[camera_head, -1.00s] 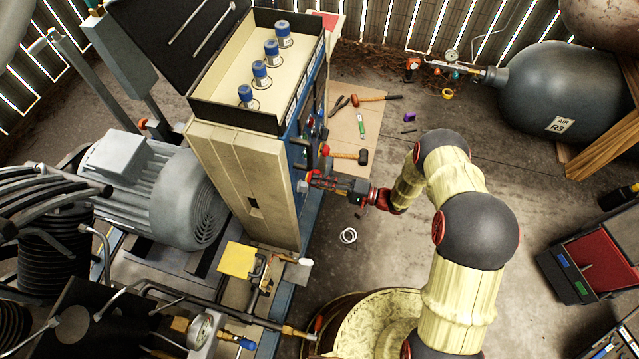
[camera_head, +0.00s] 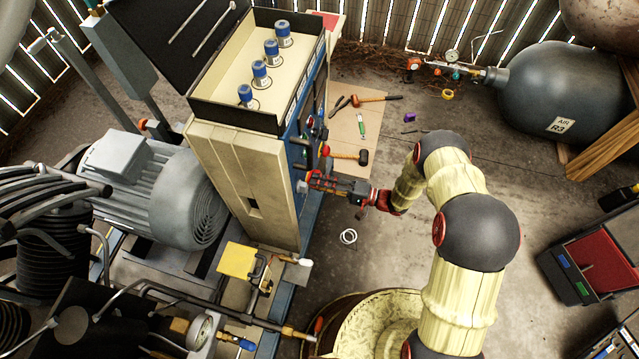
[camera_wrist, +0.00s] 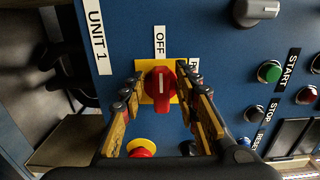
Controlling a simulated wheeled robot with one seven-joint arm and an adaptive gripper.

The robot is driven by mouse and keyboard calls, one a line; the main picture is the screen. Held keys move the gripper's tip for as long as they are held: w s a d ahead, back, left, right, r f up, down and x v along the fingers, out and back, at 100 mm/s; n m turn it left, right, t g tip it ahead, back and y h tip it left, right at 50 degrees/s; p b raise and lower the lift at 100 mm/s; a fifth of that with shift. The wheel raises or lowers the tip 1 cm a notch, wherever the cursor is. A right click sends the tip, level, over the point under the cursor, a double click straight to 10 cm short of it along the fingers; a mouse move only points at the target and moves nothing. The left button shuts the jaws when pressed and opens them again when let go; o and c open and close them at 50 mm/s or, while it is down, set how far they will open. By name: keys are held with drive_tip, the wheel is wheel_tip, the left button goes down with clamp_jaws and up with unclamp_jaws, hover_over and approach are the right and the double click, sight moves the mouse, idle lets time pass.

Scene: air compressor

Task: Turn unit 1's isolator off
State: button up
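Unit 1's isolator is a red rotary knob (camera_wrist: 161,88) on a yellow plate (camera_wrist: 145,68), on the blue panel (camera_wrist: 215,60) beside a "UNIT 1" label (camera_wrist: 96,35). An "OFF" label (camera_wrist: 159,42) sits above the plate in the wrist view. The knob's white line runs up and down there, roughly in line with "OFF". My gripper (camera_wrist: 161,84) is open, one finger on each side of the knob, with small gaps showing. A second label to the right is mostly hidden by a finger. In the head view my gripper (camera_head: 310,181) is at the panel's side face.
A red push button on yellow (camera_wrist: 141,148) lies just below the knob in the wrist view. A green button (camera_wrist: 269,72) and a grey selector (camera_wrist: 255,10) are to the right. In the head view, a mallet (camera_head: 350,156) lies on a board behind my gripper.

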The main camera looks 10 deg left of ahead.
drive_tip(key=shift+d, duration=0.1)
drive_tip(key=d, duration=0.4)
drive_tip(key=s+d, duration=0.1)
drive_tip(key=d, duration=0.6)
drive_tip(key=shift+s+d, duration=0.3)
drive_tip(key=shift+d, duration=0.05)
